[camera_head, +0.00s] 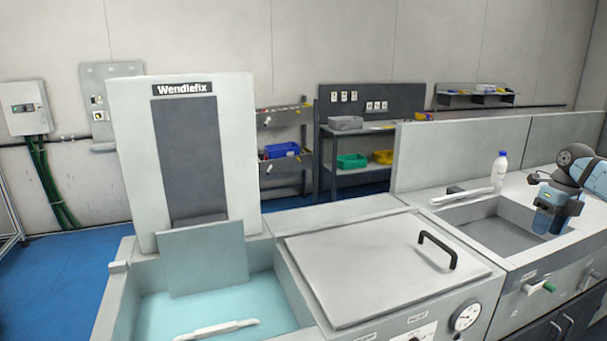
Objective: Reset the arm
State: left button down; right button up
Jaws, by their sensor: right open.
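My right arm comes in from the right edge, with blue and dark links. My right gripper (543,222) is at its lower end, pointing down over the right rim of the grey sunken basin (480,213). It is open, and nothing shows between its fingers. My left gripper is not in view.
A white bottle (498,172) with a blue cap stands behind the basin, beside a long white object (462,197). A flat lid (380,262) with a black handle (437,248) lies to the left. A teal-floored tub (160,316) holds a white bar-shaped object (218,330). A tall Wendlefix cabinet (130,150) stands behind it.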

jog(key=s+a+f+m+t+y, duration=0.25)
jog(key=s+a+f+y, duration=0.2)
jog(key=a+f, duration=0.65)
jog(key=s+a+f+m+t+y, duration=0.25)
jog(key=a+f+t+y, duration=0.2)
jog(key=a+f, duration=0.65)
jog(key=s+f+m+t+h, duration=0.1)
jog(key=s+f+m+h, duration=0.2)
jog(key=s+f+m, duration=0.5)
jog(key=s+f+m+h, duration=0.1)
jog(key=s+m+h, duration=0.35)
jog(key=s, duration=0.75)
jog(key=s+f+m+t+h, duration=0.1)
jog(key=s+f+m, duration=0.4)
jog(key=s+m, duration=0.45)
jog(key=a+m+t+y, duration=0.15)
jog(key=a+m, duration=0.65)
jog(key=a, duration=1.2)
pick_arm(q)
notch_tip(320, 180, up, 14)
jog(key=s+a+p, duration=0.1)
jog(key=p, duration=1.6)
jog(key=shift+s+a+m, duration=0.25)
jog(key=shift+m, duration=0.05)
pick_arm(e)
notch_tip(320, 180, up, 14)
jog(key=s, duration=0.1)
jog(key=shift+s+d+n+t+h, duration=0.2)
jog(key=shift+d+n+t+h, duration=0.1)
jog(key=shift+t, duration=0.15)
